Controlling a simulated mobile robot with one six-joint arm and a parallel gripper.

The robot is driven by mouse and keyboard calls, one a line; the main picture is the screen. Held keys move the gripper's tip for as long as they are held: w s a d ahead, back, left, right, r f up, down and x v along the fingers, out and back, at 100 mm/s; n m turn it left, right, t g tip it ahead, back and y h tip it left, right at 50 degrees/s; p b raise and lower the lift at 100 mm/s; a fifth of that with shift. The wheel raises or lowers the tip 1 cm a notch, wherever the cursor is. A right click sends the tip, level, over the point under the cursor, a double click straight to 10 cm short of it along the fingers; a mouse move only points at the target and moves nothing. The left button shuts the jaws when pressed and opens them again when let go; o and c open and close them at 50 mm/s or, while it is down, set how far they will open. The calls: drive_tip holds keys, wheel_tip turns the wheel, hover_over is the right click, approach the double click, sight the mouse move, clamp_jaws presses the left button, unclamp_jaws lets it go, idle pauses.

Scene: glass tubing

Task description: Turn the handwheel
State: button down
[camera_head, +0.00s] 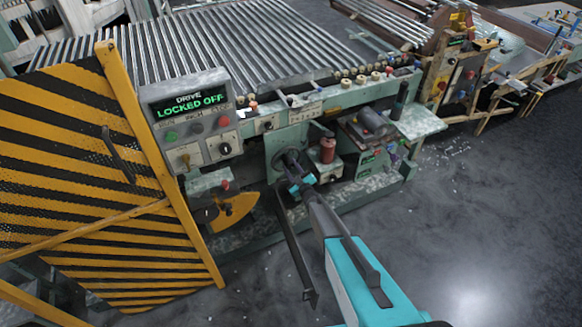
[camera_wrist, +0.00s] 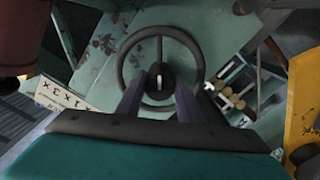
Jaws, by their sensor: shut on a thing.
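The handwheel (camera_head: 283,160) is a dark round wheel on the green front of the machine, low below the control box. In the wrist view its ring-shaped rim (camera_wrist: 122,62) faces me, with a spoke running up from the dark hub. My gripper (camera_head: 300,182) reaches it from the front right. In the wrist view my gripper (camera_wrist: 159,84) has its two fingers on either side of the hub, shut on the middle of the wheel. The fingers and palm hide the lower rim and part of the hub.
A control box (camera_head: 190,120) reading "DRIVE LOCKED OFF" is above left. A yellow-and-black striped guard (camera_head: 85,190) stands at the left. A red cylinder (camera_head: 327,150) is close right of the wheel. A long dark bar (camera_head: 296,250) slants beside my arm. The floor (camera_head: 480,220) at right is open.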

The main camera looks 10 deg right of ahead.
drive_tip(key=c, duration=1.2)
unclamp_jaws()
drive_tip(key=shift+w, duration=0.15)
drive_tip(key=shift+b+v, duration=0.8)
drive_tip(key=shift+v, duration=0.8)
drive_tip(key=v, duration=1)
drive_tip(key=shift+s+d, duration=0.15)
drive_tip(key=shift+s, duration=0.15)
